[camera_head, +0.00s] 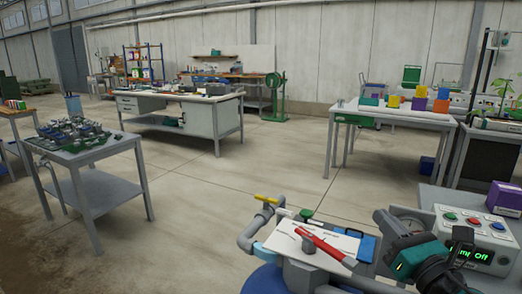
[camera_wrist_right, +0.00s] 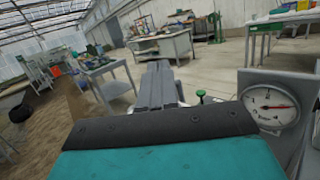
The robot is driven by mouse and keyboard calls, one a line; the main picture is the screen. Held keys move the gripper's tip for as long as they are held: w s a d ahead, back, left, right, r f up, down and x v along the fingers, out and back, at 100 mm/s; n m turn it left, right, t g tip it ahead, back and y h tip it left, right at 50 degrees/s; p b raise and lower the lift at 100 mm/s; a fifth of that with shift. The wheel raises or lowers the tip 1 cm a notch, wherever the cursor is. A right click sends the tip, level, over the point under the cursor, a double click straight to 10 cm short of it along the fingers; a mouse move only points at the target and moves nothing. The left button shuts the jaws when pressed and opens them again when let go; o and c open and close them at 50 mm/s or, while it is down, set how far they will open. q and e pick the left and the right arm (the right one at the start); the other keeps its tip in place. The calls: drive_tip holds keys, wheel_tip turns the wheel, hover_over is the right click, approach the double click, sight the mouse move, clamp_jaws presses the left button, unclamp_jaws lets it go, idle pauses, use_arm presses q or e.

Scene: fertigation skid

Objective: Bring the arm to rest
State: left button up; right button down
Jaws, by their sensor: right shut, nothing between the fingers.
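My right gripper (camera_head: 386,220) is at the lower right of the head view, in front of the pressure gauge and left of the control box. In the right wrist view its grey fingers (camera_wrist_right: 156,85) are together, empty, and point out towards the open hall. Its teal and black body hides part of the gauge and of the skid in the head view. My left gripper is not in view.
The gauge (camera_wrist_right: 271,107) stands close right of the gripper. The control box (camera_head: 480,232) has several buttons and a green display ending in "Off". A red bar (camera_head: 325,245) lies across a white plate (camera_head: 290,238). A yellow-handled valve (camera_head: 266,199) stands left.

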drive_tip(key=s+d+f+m+g+h, duration=0.1)
drive_tip(key=s+f+m+g+h, duration=0.35)
drive_tip(key=m, duration=0.75)
drive_tip(key=s+d+f+m+g+h, duration=0.15)
drive_tip(key=s+f+m+h, duration=0.45)
drive_tip(key=m, duration=0.6)
drive_tip(key=s+a+f+m+g+y, duration=0.25)
drive_tip(key=s+f+m+g, duration=0.3)
drive_tip(key=s, duration=0.35)
drive_tip(key=s+a+f+m+g+y, duration=0.2)
drive_tip(key=s+a+f+m+g, duration=0.2)
drive_tip(key=s+f+m, duration=0.4)
use_arm(q)
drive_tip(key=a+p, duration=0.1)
drive_tip(key=p, duration=0.1)
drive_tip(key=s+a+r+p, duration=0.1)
drive_tip(key=p, duration=0.1)
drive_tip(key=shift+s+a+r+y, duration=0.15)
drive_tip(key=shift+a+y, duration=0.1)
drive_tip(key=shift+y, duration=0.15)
use_arm(e)
drive_tip(key=w+a+f+n+t+y, duration=0.1)
drive_tip(key=w+a+f+t+y, duration=0.1)
drive_tip(key=w+t, duration=0.3)
drive_tip(key=shift+w+a+f+t, duration=0.15)
drive_tip(key=shift+w+a+t, duration=0.25)
drive_tip(key=shift+a+t, duration=0.4)
